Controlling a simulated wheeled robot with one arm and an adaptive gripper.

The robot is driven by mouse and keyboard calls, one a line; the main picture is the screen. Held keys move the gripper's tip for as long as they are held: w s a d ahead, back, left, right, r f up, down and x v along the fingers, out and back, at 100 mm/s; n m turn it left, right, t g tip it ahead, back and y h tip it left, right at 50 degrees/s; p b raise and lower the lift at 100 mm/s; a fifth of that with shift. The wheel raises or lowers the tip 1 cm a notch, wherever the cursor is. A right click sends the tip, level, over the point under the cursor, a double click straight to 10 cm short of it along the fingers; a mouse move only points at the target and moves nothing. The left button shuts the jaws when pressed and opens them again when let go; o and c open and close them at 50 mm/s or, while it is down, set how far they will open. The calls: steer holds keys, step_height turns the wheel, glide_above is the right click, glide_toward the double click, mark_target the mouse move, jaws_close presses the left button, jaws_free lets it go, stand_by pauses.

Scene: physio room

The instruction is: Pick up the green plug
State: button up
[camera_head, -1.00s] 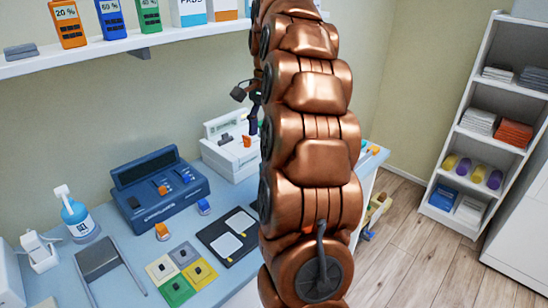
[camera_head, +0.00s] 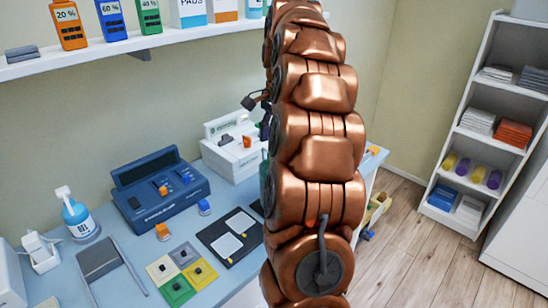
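I cannot make out a green plug for certain; my copper arm covers much of the table's right part. A small dark green patch (camera_head: 264,155) shows at the arm's left edge, too little to identify. A green square pad (camera_head: 177,290) with a black centre lies on the table, beside white, grey and yellow ones. Dark parts at my arm's far end, seemingly my gripper (camera_head: 257,103), stick out left of the arm, in front of the white device (camera_head: 232,158). The fingers are mostly hidden, so their opening and any hold do not show.
A blue device (camera_head: 160,199) with an orange plug stands on the blue table. Orange (camera_head: 163,232) and blue (camera_head: 204,208) plugs lie before it. A black tray (camera_head: 216,248) with white pads, a grey stand (camera_head: 98,258) and a pump bottle (camera_head: 76,215) are near. A shelf hangs above.

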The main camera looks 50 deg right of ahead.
steer(key=shift+s+f+p, duration=0.1)
steer(key=shift+f+p, duration=0.45)
steer(key=shift+f, duration=0.65)
steer(key=shift+a+f, duration=0.1)
steer(key=shift+f, duration=1.05)
steer(key=c, duration=0.9)
steer(key=shift+c, duration=0.2)
steer(key=shift+r, duration=0.15)
